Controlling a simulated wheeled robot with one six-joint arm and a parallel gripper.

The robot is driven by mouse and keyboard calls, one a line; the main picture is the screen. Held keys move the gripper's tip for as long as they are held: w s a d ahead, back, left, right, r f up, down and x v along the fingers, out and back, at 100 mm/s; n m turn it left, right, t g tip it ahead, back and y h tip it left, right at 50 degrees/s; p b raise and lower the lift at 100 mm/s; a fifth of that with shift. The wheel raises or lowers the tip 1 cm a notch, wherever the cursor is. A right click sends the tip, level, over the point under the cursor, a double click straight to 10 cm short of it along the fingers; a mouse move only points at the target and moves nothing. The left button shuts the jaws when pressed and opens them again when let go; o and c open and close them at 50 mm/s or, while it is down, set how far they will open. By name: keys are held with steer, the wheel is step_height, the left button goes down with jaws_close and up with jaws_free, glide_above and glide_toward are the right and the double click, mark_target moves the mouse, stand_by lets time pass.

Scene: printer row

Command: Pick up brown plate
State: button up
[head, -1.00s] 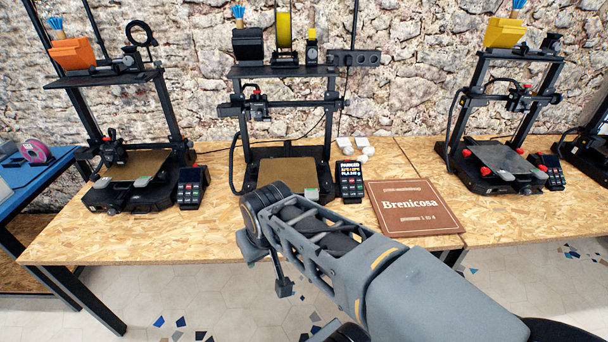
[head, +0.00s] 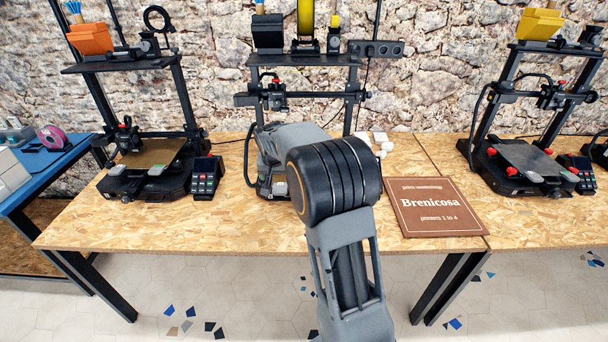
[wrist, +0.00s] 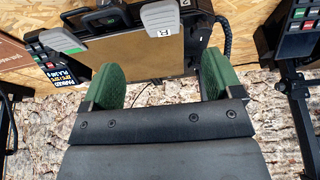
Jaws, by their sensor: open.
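In the wrist view a flat brown plate (wrist: 140,60) lies on the bed of the middle printer, with pale grey clips at its edge. My gripper (wrist: 160,65) has two green fingers, spread apart, with nothing between them. The fingers point toward the plate and overlap its near part in the picture; I cannot tell the height gap. In the head view my arm hides the middle printer's bed and my gripper. Another brown plate (head: 152,153) lies on the left printer's bed.
The middle printer's control screen (wrist: 48,72) stands beside its bed. A brown sign reading "Brenicosa" (head: 418,218) lies on the wooden table (head: 240,230). A right printer (head: 520,165) carries a dark plate. Small white pieces (head: 383,146) lie behind the sign.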

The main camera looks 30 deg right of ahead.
mark_target(280, 188)
steer(key=shift+p+x, duration=0.45)
steer(key=shift+x, duration=4.05)
steer(key=shift+s+a, duration=0.1)
steer(key=shift+a, duration=0.05)
steer(key=shift+c, duration=0.3)
steer(key=c, duration=1.3)
